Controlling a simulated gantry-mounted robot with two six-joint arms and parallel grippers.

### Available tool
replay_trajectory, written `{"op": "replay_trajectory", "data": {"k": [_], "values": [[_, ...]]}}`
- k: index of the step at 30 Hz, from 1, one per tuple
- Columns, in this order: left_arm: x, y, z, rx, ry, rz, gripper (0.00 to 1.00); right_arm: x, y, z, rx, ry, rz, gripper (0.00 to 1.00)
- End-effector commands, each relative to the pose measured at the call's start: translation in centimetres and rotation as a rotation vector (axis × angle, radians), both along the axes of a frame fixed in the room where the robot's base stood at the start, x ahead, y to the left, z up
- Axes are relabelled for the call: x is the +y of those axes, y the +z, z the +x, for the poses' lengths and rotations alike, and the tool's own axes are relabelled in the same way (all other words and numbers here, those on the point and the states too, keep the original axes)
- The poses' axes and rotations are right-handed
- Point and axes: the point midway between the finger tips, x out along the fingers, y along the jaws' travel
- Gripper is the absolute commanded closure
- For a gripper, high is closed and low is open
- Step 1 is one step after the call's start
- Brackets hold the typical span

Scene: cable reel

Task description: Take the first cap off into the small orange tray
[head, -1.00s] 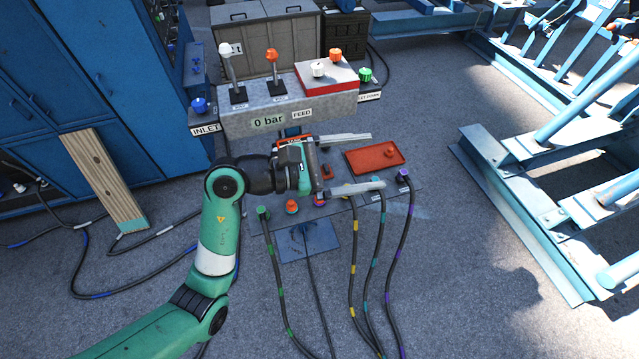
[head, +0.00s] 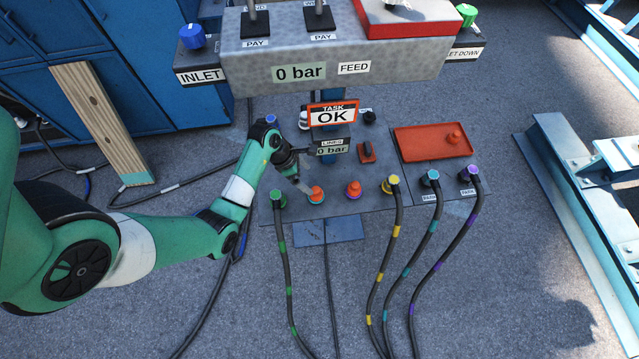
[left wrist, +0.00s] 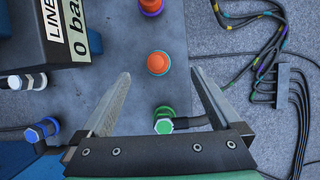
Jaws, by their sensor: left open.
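An orange cap (head: 316,195) sits on a port of the grey panel, between the green hose plug and a second orange cap (head: 353,188) with a purple ring. My left gripper (head: 304,187) is open and close beside the first cap. In the left wrist view the first cap (left wrist: 158,63) shows between the two open fingertips (left wrist: 160,73), with clear gaps on both sides. Its depth relative to the fingertips is hard to tell. The small orange tray (head: 415,146) lies at the panel's right, with an orange cap-like piece (head: 453,137) in it. My right gripper is not in view.
A green hose plug (head: 278,199) stands left of the cap and also shows in the left wrist view (left wrist: 163,122). Yellow (head: 393,184), teal (head: 432,180) and purple (head: 469,174) plugs stand to the right.

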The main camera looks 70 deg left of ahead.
Motion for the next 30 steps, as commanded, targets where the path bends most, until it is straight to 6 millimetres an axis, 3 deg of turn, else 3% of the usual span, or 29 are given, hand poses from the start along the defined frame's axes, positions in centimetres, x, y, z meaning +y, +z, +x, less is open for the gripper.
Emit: {"op": "replay_trajectory", "data": {"k": [1,7,16,25,30], "values": [[0.4,-1.2,-0.4,0.002,0.015,-0.003,0.02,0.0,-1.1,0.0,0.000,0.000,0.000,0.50],[0.9,-1.4,-0.7,0.001,0.031,-0.002,0.02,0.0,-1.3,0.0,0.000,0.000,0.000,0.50],[0.3,-6.4,1.1,0.001,0.028,-0.003,0.02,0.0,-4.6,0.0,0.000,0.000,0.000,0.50],[0.2,-7.6,1.7,-0.001,0.030,-0.002,0.02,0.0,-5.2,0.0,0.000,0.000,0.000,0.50],[0.1,-10.4,2.1,0.001,0.028,-0.002,0.02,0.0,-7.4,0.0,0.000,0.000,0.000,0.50]]}}
